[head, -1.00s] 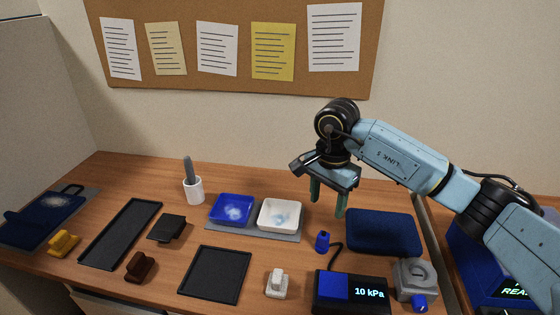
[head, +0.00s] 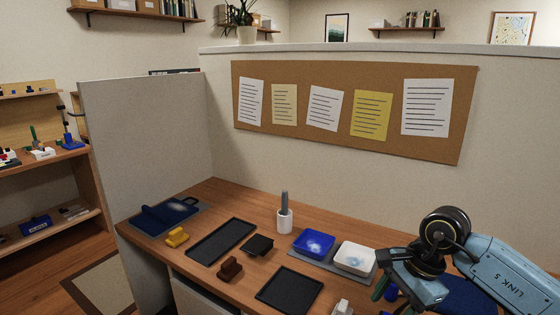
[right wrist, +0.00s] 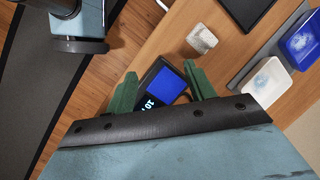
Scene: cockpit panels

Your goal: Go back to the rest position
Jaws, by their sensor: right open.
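My right gripper (right wrist: 162,88) is open and empty in the right wrist view, with its two green fingers apart above the desk. A black and blue device with a lit display (right wrist: 160,95) shows between and beyond the fingers. In the head view my right arm comes in at the lower right, with its wrist over the right part of the desk (head: 215,275); one green finger (head: 380,289) shows and the rest is partly hidden or cut off. My left gripper is not in view.
A blue dish (head: 313,243) and a white dish (head: 354,258) stand on a grey mat.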

